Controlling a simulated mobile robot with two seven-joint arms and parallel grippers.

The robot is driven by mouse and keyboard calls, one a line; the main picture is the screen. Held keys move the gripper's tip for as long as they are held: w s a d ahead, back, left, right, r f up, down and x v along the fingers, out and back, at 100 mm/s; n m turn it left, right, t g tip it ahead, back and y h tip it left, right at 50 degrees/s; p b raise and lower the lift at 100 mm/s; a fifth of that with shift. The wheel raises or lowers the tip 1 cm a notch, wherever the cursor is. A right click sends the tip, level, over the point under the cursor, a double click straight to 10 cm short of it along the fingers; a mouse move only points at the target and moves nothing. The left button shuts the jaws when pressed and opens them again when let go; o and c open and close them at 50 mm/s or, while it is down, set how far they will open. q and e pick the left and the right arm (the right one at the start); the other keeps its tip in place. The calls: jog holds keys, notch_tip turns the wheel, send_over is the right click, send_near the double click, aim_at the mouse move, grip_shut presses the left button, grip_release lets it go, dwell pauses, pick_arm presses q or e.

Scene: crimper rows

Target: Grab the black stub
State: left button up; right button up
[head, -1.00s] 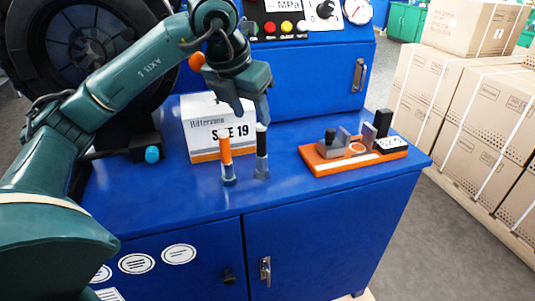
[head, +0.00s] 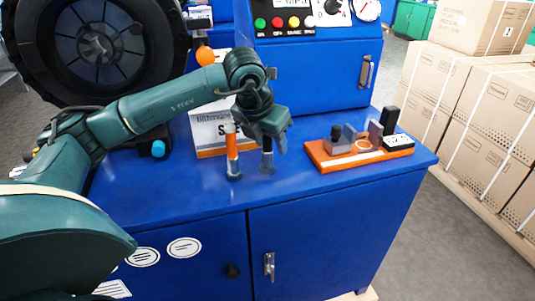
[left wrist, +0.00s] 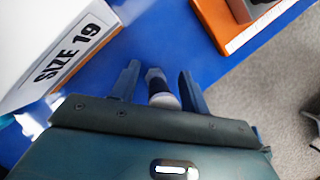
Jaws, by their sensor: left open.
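The black stub (head: 267,160) stands upright on the blue cabinet top in the head view, its upper part hidden by my left gripper. My left gripper (head: 269,143) is open and has come down over the stub, one finger on each side. In the left wrist view the stub (left wrist: 158,88) shows between the two open fingers (left wrist: 160,82), with a dark band and a pale end. I cannot tell whether a finger touches it. My right gripper is not in view.
An orange stub (head: 232,155) stands close to the left of the black one. A white "SIZE 19" box (head: 207,133) is behind them. An orange base with a crimper-like tool (head: 325,160) lies to the right. The cabinet top (head: 200,190) is clear in front.

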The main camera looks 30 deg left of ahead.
pick_arm(q)
jog(key=shift+c, duration=0.3)
grip_shut()
jog(key=shift+r, duration=0.1)
